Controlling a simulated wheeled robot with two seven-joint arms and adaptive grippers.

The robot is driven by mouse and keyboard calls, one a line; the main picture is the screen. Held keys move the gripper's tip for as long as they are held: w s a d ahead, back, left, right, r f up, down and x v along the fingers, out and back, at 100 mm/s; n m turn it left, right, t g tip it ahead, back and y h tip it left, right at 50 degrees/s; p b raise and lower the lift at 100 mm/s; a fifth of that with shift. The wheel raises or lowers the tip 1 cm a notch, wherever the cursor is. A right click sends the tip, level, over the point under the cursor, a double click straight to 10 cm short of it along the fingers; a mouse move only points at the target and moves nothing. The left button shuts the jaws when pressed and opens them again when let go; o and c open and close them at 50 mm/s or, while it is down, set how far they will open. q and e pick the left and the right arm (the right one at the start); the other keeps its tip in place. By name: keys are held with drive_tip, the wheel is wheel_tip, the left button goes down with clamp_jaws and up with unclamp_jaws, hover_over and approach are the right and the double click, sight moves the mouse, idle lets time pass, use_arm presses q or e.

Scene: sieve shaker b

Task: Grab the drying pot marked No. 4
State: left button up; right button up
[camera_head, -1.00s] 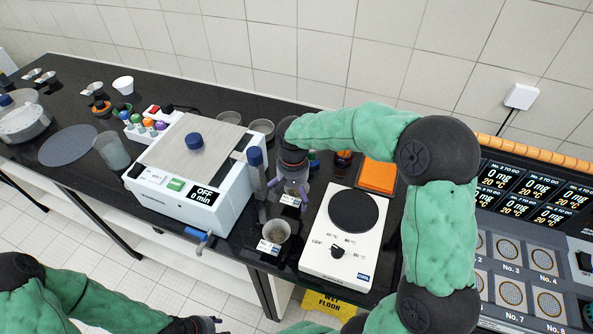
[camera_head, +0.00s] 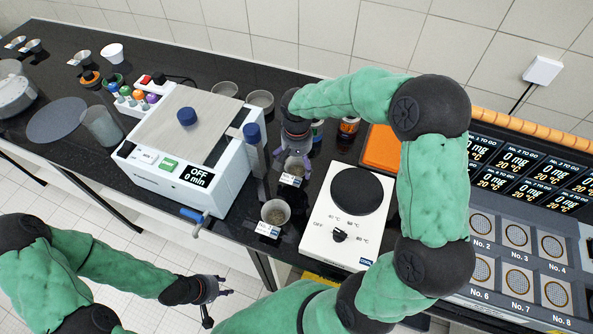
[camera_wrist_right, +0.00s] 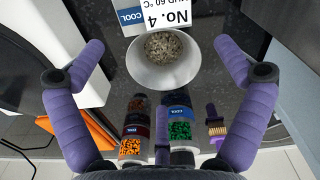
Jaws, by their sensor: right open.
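The drying pot marked No. 4 (camera_wrist_right: 165,75) is a pale round cup of grey-brown grains. Its label (camera_wrist_right: 165,18) appears upside down in the right wrist view. In the head view the pot (camera_head: 297,169) stands on the black bench, partly covered by my right gripper. My right gripper (camera_head: 292,161) is open above it, with its purple fingers apart on either side of the pot in the wrist view; I see no contact. My left gripper (camera_head: 215,299) is low in the head view, away from the bench, and looks open and empty.
A second pot (camera_head: 275,212) stands in front of the first. A white hot plate (camera_head: 345,217) is to the right and the shaker (camera_head: 185,150) to the left.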

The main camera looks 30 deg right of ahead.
sight(297, 167)
drive_tip(key=f, duration=0.2)
drive_tip(key=f+b, duration=0.1)
drive_tip(key=f, duration=0.1)
drive_tip(key=shift+w+d+f, duration=0.1)
drive_tip(key=shift+w+d, duration=0.05)
drive_tip(key=shift+d, duration=0.05)
drive_tip(key=c, duration=1.2)
